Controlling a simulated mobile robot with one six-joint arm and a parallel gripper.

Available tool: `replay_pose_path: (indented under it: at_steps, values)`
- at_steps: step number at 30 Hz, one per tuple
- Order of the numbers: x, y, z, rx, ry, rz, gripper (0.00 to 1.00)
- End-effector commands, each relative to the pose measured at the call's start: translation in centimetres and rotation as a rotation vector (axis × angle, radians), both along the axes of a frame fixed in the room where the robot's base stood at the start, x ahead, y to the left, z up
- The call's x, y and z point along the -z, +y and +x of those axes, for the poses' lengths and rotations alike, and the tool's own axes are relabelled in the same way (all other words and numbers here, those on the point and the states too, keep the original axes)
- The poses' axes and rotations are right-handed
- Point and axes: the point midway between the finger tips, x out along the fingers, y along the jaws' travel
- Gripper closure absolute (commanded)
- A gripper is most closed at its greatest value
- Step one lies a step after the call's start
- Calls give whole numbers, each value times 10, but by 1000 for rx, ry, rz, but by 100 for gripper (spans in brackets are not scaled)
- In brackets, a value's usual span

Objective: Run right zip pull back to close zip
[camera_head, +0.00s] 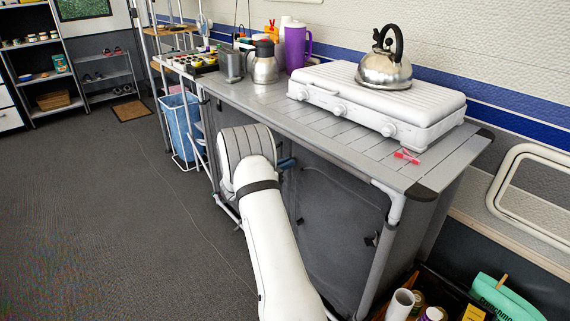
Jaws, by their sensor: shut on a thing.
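The grey fabric front of the kitchen unit (335,215) faces me under the counter. A thin curved zip line (345,183) runs across the top of its right-hand panel and down the side. A small dark tab (372,239) sits on the right part of this panel; I cannot tell if it is the right zip pull. Another small dark spot (299,222) shows at the panel's left side. My white arm reaches up from the bottom and hides the left part of the front. My gripper is hidden behind my arm, so its jaws and their contact do not show.
The slatted counter (340,140) carries a white stove (375,103) with a steel kettle (385,65) and a red clip (407,156). A blue bin (181,125) stands at the left end. A box of goods sits bottom right. Carpet at left is clear.

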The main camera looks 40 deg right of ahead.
Motion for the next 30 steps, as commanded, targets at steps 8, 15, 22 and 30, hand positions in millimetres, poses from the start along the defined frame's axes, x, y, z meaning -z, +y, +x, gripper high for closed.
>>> replay_pose_path:
  at_steps: [8, 15, 22, 30]
  values:
    - [-4, 2, 5, -13, -6, -4, 72]
    - [-3, 3, 4, -11, -5, -3, 68]
    - [-4, 25, 3, -14, -4, -1, 68]
    - [-4, 68, 0, -13, -5, -2, 68]
